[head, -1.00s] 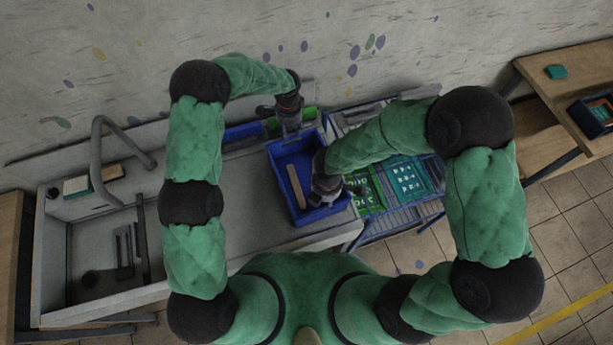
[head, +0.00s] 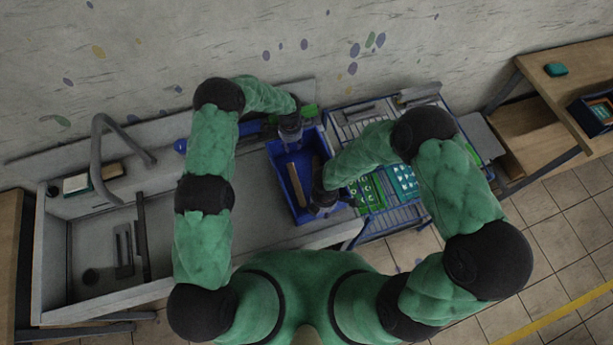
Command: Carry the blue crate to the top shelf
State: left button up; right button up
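The blue crate (head: 280,155) stands on the grey worktop near its right end, with a tan, stick-like piece (head: 296,185) inside. My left gripper (head: 291,138) is over the far end of the crate, pointing down. My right gripper (head: 325,200) is at the crate's near right side. The fingertips of both are hidden by the wrists and the crate walls, so I cannot tell whether they grip it. A wire rack (head: 385,220) stands just right of the crate. I cannot tell which level is the top shelf.
Green and teal printed packs (head: 403,180) lie on the rack. A grey sink with a tap (head: 97,150) is at the left. A wooden table (head: 560,60) with a dark box is at the right.

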pick_arm(q)
grip_shut()
pick_arm(e)
grip_shut()
pick_arm(q)
jog(key=shift+r, duration=0.2)
pick_arm(e)
jog(key=shift+r, duration=0.2)
